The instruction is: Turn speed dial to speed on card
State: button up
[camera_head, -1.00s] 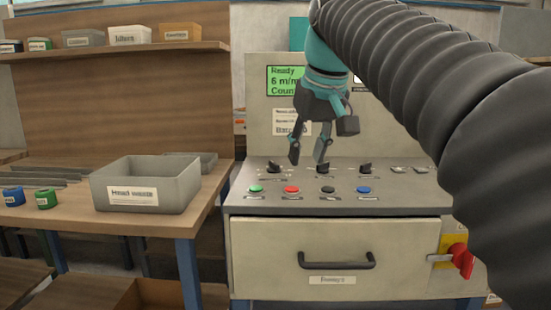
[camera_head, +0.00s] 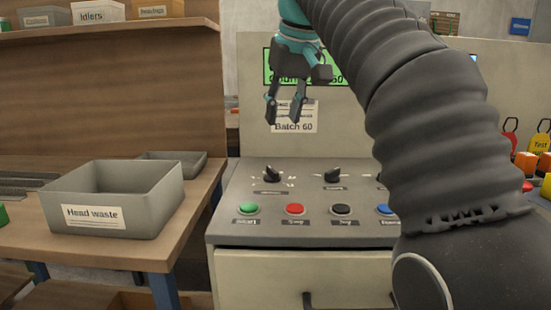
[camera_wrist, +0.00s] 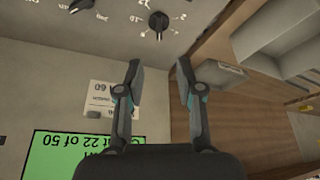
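Black knobs stand on the console's sloped top. The leftmost knob (camera_head: 272,174) has a ring of printed marks; in the wrist view it (camera_wrist: 158,21) lies beyond my fingertips. A second knob (camera_head: 333,174) is to its right, also at the wrist view's top (camera_wrist: 80,5). Their labels are too small to read, so I cannot tell which is the speed dial. The white card (camera_head: 292,122) on the upright panel shows "Batch 60", its upper part partly hidden by my gripper. My gripper (camera_head: 283,110) is open and empty, above the leftmost knob, not touching it; fingers also show in the wrist view (camera_wrist: 158,68).
A green button (camera_head: 248,209), red button (camera_head: 295,209), black button (camera_head: 341,209) and blue button (camera_head: 385,209) line the console front. A green display (camera_head: 340,75) is behind my gripper. A grey "Head waste" bin (camera_head: 112,198) stands on the left bench. My arm hides the console's right side.

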aim_at(273, 170)
jog(key=x, duration=1.3)
jog(key=shift+w+f, duration=0.2)
jog(key=shift+f, duration=0.1)
grip_shut()
